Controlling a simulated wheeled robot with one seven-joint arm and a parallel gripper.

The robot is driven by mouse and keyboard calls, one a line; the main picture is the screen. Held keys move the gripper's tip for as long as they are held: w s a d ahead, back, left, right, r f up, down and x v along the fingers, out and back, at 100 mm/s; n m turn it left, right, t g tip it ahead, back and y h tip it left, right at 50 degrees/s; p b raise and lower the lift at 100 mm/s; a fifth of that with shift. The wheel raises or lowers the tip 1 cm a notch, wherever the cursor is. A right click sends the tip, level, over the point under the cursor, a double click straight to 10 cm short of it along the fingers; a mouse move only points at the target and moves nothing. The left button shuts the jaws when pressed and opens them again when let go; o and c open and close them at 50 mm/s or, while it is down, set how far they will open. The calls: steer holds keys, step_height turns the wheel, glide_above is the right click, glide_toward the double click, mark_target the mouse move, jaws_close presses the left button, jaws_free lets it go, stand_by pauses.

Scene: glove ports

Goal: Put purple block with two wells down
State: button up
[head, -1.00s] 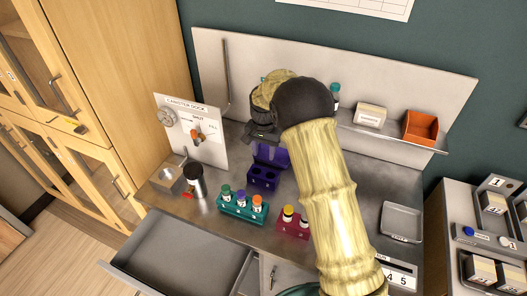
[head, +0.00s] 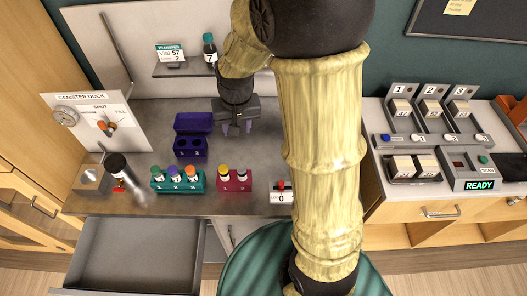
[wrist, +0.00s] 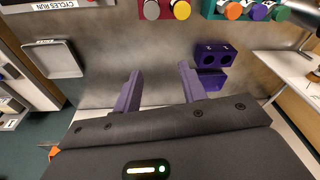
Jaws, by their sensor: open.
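The purple block with two wells (head: 190,146) stands on the steel bench. A taller purple part (head: 193,122) is right behind it; I cannot tell whether the two are joined. In the wrist view the block (wrist: 213,55) lies right of my fingers, its two dark wells facing the camera and looking empty. My gripper (head: 236,128) is to the right of the block in the head view and apart from it. Its purple fingers are spread with nothing between them, as the wrist view also shows at the gripper (wrist: 160,75).
A teal rack (head: 178,185) with capped vials and a crimson rack (head: 234,184) stand in front of the block. A drawer (head: 135,255) is open at the front. A shelf with a vial (head: 209,50) is behind.

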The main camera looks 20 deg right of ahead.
steer(key=s+d+n, duration=0.1)
steer(key=s+d, duration=0.2)
steer(key=s, duration=0.7)
steer(key=shift+s+d+r+t, duration=0.2)
steer(key=shift+s+d+t, duration=0.15)
steer(key=shift+t, duration=0.05)
steer(key=shift+s+a, duration=0.1)
steer(key=shift+s, duration=0.1)
steer(key=shift+w, duration=0.15)
steer(key=shift+c, duration=0.6)
steer(key=shift+a+n, duration=0.1)
steer(key=shift+n, duration=0.2)
